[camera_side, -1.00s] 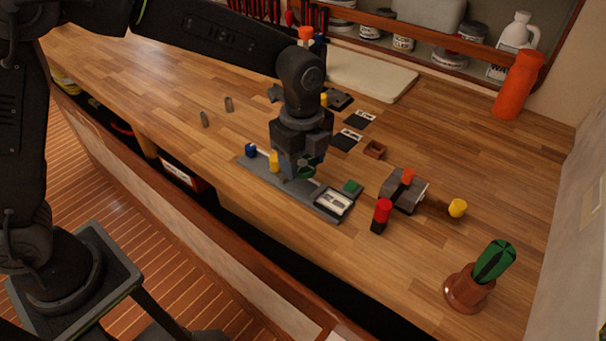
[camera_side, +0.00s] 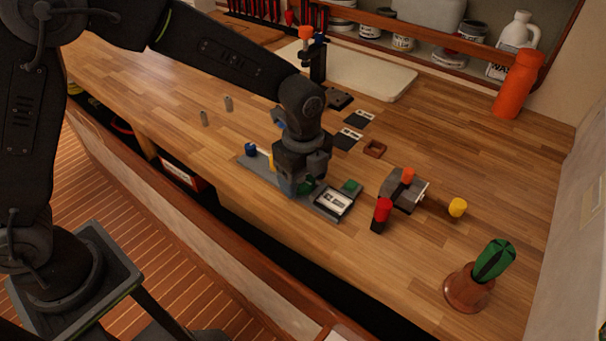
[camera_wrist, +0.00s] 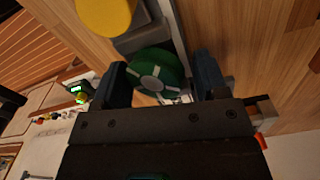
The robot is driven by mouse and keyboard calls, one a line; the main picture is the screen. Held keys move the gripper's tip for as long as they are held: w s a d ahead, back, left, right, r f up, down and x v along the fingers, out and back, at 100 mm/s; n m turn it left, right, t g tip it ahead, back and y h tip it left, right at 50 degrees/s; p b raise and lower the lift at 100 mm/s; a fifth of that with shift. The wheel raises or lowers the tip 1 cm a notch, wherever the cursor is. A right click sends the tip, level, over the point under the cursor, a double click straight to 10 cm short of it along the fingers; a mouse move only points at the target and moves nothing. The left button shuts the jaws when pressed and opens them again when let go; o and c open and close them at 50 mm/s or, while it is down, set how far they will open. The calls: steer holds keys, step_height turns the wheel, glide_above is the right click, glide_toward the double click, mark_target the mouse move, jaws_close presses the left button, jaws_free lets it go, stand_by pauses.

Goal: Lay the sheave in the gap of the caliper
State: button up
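The caliper (camera_side: 326,213) is a long grey tool flat on the bench, with a blue knob, a yellow knob, a display and a green block. The sheave (camera_wrist: 153,74) is a green disc with pale spokes. It lies flat-looking beside the caliper's grey beam, just past the block bearing the yellow knob; I cannot tell whether it touches the jaws. In the side view the sheave (camera_side: 306,186) is mostly hidden by my gripper (camera_side: 302,192). In the wrist view my gripper's fingers (camera_wrist: 160,80) stand apart on either side of the sheave, with a gap at the right finger.
A red-topped block (camera_side: 382,214), a grey block with an orange knob (camera_side: 404,190) and a yellow cylinder (camera_side: 457,208) stand to the right. A small brown tray (camera_side: 375,149) and dark cards lie behind. A brown pot (camera_side: 466,290) holds a green item. The bench's left side is mostly clear.

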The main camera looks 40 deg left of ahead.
steer(key=shift+o, duration=0.9)
steer(key=shift+r, duration=0.1)
step_height(320, 180, up, 12)
steer(key=shift+r, duration=0.25)
steer(key=s+a+r+n+t, duration=0.1)
steer(key=s+a+n+t, duration=0.1)
steer(key=s+a+n, duration=0.5)
steer(key=s+a+r+n+t, duration=0.2)
steer(key=s+a+n, duration=0.6)
steer(key=s+n, duration=0.4)
steer(key=shift+s+n+t, duration=0.35)
steer(key=shift+n+t, duration=0.25)
steer(key=shift+t, duration=0.2)
